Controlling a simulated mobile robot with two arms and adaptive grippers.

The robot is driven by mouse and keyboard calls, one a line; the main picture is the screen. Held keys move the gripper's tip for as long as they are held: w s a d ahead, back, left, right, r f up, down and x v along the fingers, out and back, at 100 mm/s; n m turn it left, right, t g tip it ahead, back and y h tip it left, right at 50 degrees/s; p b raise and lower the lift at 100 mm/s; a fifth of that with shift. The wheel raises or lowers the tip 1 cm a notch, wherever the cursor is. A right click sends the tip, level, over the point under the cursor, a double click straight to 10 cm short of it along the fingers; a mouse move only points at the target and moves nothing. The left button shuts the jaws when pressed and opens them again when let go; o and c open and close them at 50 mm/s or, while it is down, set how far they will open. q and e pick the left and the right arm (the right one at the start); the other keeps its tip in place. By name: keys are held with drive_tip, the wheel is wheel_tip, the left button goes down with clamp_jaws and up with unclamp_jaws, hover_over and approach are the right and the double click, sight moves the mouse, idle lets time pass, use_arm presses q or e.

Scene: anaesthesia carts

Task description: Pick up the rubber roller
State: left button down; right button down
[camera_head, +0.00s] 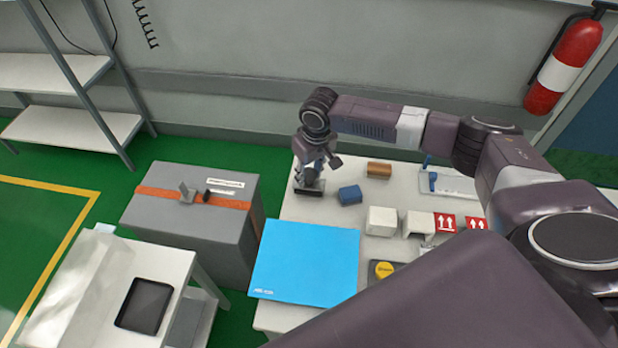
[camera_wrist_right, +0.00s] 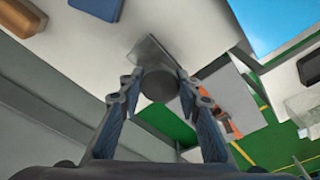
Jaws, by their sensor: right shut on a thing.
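My right gripper (camera_head: 314,172) is at the far left corner of the white table and points down. It is shut on the rubber roller (camera_head: 309,189), which shows as a dark piece below the fingers. In the right wrist view the fingertips of the gripper (camera_wrist_right: 160,88) close on both sides of the roller's round dark grey end (camera_wrist_right: 159,86). A flat grey part (camera_wrist_right: 149,50) shows just beyond it. The rest of the roller is hidden, and I cannot tell whether it touches the table. My left gripper is not in view.
A blue block (camera_head: 349,195) and a brown block (camera_head: 379,170) lie right of the gripper. White blocks (camera_head: 381,221) and a blue sheet (camera_head: 305,264) are nearer on the table (camera_head: 290,208). A grey case (camera_head: 165,222) with an orange strap stands to the left.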

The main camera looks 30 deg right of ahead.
wheel_tip(320, 180, up, 20)
drive_tip(key=b, duration=0.3)
